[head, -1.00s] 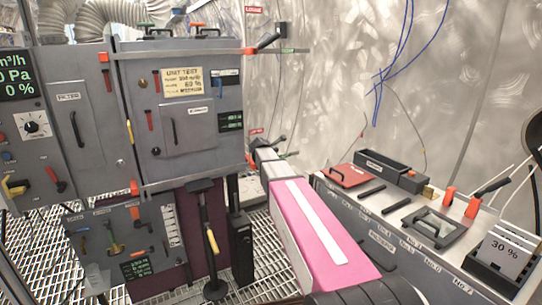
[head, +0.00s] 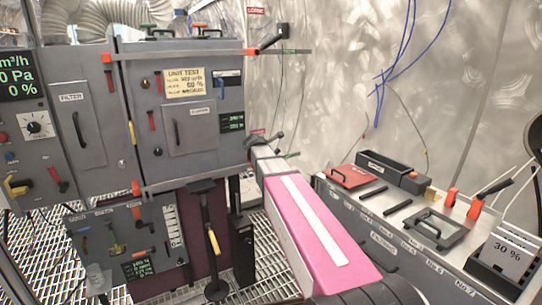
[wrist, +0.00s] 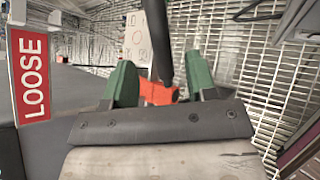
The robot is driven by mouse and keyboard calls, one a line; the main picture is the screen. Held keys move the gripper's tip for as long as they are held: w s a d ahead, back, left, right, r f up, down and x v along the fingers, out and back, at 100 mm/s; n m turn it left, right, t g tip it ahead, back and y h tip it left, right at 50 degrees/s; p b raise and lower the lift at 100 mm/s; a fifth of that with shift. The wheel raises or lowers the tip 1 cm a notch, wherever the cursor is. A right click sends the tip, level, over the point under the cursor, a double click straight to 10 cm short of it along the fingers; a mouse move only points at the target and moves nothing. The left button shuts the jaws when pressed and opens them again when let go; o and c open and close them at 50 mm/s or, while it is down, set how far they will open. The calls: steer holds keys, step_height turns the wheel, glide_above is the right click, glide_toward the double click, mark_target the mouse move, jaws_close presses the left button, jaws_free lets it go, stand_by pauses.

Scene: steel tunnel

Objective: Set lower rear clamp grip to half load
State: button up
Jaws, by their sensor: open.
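The lower rear clamp grip shows in the wrist view as a black bar (wrist: 157,38) that runs down from the top edge to an orange block (wrist: 158,93). My gripper (wrist: 160,82) is open, with one green-padded finger on each side of the bar's lower end and the orange block. I cannot tell whether a finger touches them. A red sign reading LOOSE (wrist: 33,75) stands at the left. In the head view, my gripper (head: 260,146) is at the lower right edge of the grey cabinet, beside the clamp's dark lever (head: 275,138), and hides part of it.
The upper clamp (head: 268,41) is at the cabinet's upper right edge. The grey cabinet (head: 185,155) carries a UNIT TEST note. A bench (head: 350,205) at the right holds a red lid, a dark tray and a card reading 30 %. The floor is metal grating.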

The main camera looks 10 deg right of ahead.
steer(key=shift+v, duration=1.7)
steer(key=s+f+m+g+y, duration=0.6)
steer(key=s+f+m+g, duration=0.3)
steer(key=s+f+m, duration=1.3)
steer(key=s+f, duration=0.6)
steer(key=s, duration=0.2)
steer(key=shift+d+g, duration=0.15)
steer(key=shift+g, duration=0.15)
